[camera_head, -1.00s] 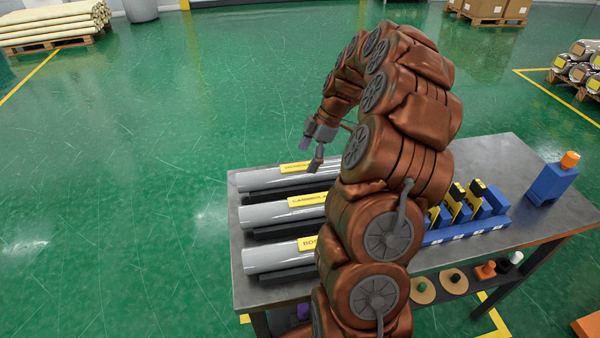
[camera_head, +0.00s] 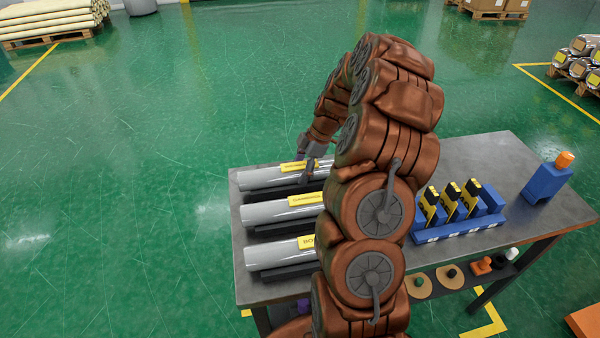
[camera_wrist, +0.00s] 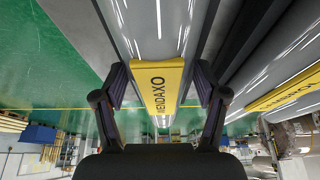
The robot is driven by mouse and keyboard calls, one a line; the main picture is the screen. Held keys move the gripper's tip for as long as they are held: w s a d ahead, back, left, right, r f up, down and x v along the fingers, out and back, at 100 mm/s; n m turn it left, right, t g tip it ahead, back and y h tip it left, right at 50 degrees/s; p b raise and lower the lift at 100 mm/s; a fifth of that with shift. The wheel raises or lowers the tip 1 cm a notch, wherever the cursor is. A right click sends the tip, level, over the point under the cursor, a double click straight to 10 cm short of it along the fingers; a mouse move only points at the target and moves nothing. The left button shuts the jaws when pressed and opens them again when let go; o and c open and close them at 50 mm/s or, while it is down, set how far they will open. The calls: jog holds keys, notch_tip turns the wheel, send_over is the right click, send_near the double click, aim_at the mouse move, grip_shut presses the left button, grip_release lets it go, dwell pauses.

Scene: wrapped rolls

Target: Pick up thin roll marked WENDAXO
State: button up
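The WENDAXO roll (camera_head: 265,179) is a thin grey wrapped roll with a yellow label, lying farthest back of three rolls on the table. In the wrist view its label, reading WENDAXO, (camera_wrist: 160,88) sits between my fingers. My gripper (camera_head: 307,176) is low at this roll, by its label. In the wrist view my gripper (camera_wrist: 163,88) is open, with one finger on each side of the roll. Some gap shows beside the label, and I cannot tell whether either finger touches the roll. The roll's right part is hidden behind my arm in the head view.
The middle roll (camera_head: 270,211) and front roll (camera_head: 272,254) lie parallel, close by, on dark supports on the grey table (camera_head: 480,160).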

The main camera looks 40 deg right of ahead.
grip_shut()
dwell(0.4)
